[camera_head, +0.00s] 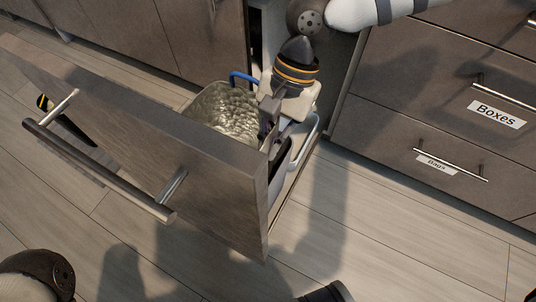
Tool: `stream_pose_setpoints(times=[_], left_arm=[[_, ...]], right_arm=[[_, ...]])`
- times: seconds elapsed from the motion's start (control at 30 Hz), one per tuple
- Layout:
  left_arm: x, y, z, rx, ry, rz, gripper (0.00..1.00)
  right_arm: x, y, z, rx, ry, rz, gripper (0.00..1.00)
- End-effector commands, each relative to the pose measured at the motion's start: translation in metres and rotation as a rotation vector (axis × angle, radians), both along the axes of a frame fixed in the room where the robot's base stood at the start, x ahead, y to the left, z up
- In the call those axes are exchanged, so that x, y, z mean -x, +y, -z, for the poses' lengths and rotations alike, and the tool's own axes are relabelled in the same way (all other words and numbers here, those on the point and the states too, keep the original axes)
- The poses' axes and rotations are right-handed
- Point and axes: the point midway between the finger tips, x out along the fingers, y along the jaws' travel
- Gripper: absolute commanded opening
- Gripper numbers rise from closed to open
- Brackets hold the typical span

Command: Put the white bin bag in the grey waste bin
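A pale, crumpled, shiny bag (228,106) fills the grey-beige waste bin (203,91) inside the open drawer. The bag appears to lie within the bin's rim; the drawer front hides its lower part. My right gripper (267,132) reaches down from the top at the bin's right edge, beside the bag. Its fingers are partly hidden, and I cannot tell whether they are open or grip the bag or rim.
The drawer front (215,185) with its long metal handle (95,175) juts out across the middle. A blue bar (243,76) and a white frame (306,150) are beside the bin. Closed drawers labelled "Boxes" (496,114) and "Bags" (437,164) stand right. The floor (400,240) at lower right is clear.

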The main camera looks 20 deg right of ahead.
Motion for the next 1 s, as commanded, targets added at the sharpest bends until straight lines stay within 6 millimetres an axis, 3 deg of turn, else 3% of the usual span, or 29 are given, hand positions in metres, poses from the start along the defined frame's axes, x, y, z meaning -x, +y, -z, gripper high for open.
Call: stream_pose_setpoints(times=[0.03,0.1,0.17,0.87,0.93,1.0], left_arm=[[0.002,0.0,0.006,0.0,0.013,0.001,0.3],[0.004,0.001,0.01,0.001,0.025,0.002,0.3],[0.005,0.001,0.011,0.001,0.029,0.003,0.3],[0.005,0.001,0.011,0.002,0.028,0.004,0.3],[0.005,0.0,0.011,0.003,0.027,0.003,0.3],[0.005,0.0,0.011,0.002,0.028,0.004,0.3]], right_arm=[[0.001,0.0,0.018,0.001,0.008,-0.001,0.0],[0.001,0.0,0.035,0.001,0.008,0.0,0.0],[0.0,0.0,0.042,0.001,0.004,-0.001,0.0],[0.0,0.0,0.051,0.0,0.002,0.001,0.0],[0.0,0.0,0.051,0.0,0.002,0.001,0.13],[0.0,0.0,0.051,0.0,0.002,0.0,0.13]])
